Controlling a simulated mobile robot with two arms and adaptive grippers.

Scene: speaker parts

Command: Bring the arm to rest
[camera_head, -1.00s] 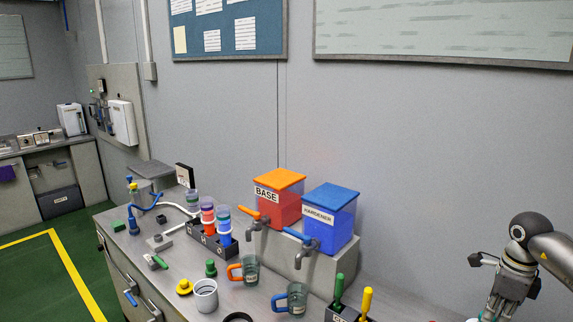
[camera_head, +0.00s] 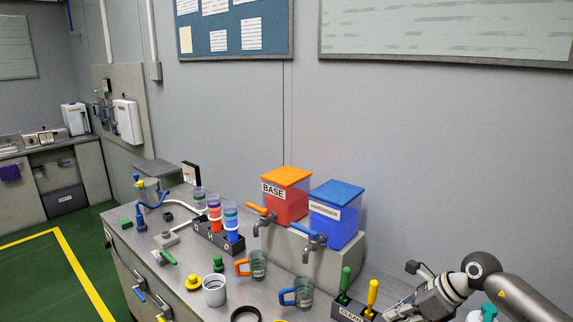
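One arm of mine enters from the right edge in the head view, which makes it my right arm. Its gripper (camera_head: 408,303) is low over the right part of the bench, just right of the rack with the green and yellow handles. The fingers are small, dark and partly hidden by the wrist, so I cannot tell whether they are open or shut, or hold anything. My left gripper is not in view.
On the grey bench (camera_head: 190,258) stand an orange BASE box (camera_head: 285,200), a blue HARDENER box (camera_head: 335,218), an orange-handled mug (camera_head: 258,265), a blue-handled mug (camera_head: 303,292), a white cup (camera_head: 215,291) and a handle rack (camera_head: 350,313). A teal-capped bottle (camera_head: 487,313) sits beneath my arm.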

